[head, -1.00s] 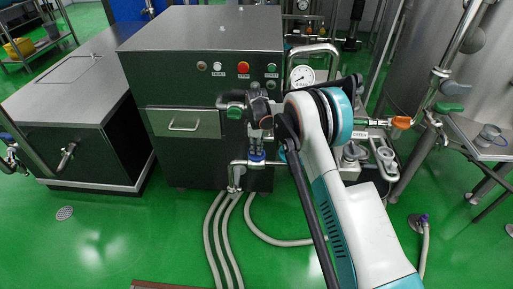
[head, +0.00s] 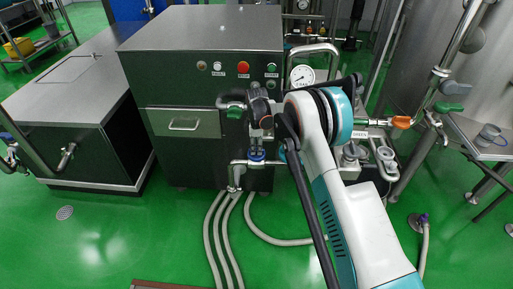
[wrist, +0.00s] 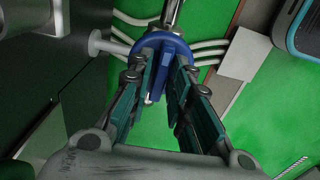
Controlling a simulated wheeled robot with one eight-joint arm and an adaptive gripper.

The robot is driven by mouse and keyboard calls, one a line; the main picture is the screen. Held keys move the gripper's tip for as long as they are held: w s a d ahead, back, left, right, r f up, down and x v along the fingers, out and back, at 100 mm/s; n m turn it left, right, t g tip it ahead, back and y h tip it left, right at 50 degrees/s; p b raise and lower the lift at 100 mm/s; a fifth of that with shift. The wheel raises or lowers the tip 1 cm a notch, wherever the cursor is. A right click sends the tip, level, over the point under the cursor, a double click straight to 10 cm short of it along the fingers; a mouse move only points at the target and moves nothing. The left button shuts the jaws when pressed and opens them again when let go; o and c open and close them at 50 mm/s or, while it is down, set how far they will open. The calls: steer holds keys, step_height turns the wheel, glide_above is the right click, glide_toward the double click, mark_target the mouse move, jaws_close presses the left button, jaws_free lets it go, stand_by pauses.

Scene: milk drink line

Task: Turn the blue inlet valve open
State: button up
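The blue inlet valve (head: 256,155) sits on a metal pipe in front of the dark cabinet. In the wrist view its blue handle (wrist: 164,62) shows as a round disc with a raised bar. My gripper (head: 257,143) points down at the valve from above. In the wrist view the fingertips of my gripper (wrist: 166,78) are apart, one on each side of the bar. A narrow strip of green floor shows between the bar and the right finger. I cannot tell whether the left finger touches the bar. The fingers hide part of the handle.
The dark cabinet (head: 200,60) with buttons and a drawer stands right behind the valve. A pressure gauge (head: 302,75) is behind my arm. Pale hoses (head: 222,235) run over the open green floor in front.

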stand_by(0.3)
step_height(320, 180, up, 12)
stand_by(0.5)
stand_by(0.3)
steer(key=s+d+r+m+t, duration=0.1)
steer(key=s+d+r+m, duration=0.3)
steer(key=r, duration=0.4)
steer(key=s+d+r+m+t, duration=0.1)
steer(key=s+d+r, duration=0.4)
steer(key=s+r, duration=0.25)
steer(key=s+d+r+m+t, duration=0.1)
steer(key=s+d+r+m, duration=0.3)
steer(key=r, duration=0.4)
steer(key=s+d+r+m+t, duration=0.1)
steer(key=s+d+m, duration=0.15)
steer(key=s, duration=0.55)
steer(key=s+d+r+m+t, duration=0.1)
steer(key=s+d+r, duration=0.15)
steer(key=s, duration=0.45)
steer(key=s+d+f+m+t, duration=0.1)
steer(key=s+d+f+m, duration=0.1)
steer(key=s, duration=0.4)
steer(key=s+d+f+m+t, duration=0.1)
steer(key=s+d+f+m, duration=0.1)
steer(key=s, duration=0.5)
step_height(320, 180, down, 2)
steer(key=shift+s+d+f+m, duration=0.1)
steer(key=shift+s+d+m, duration=0.15)
steer(key=shift+m, duration=0.4)
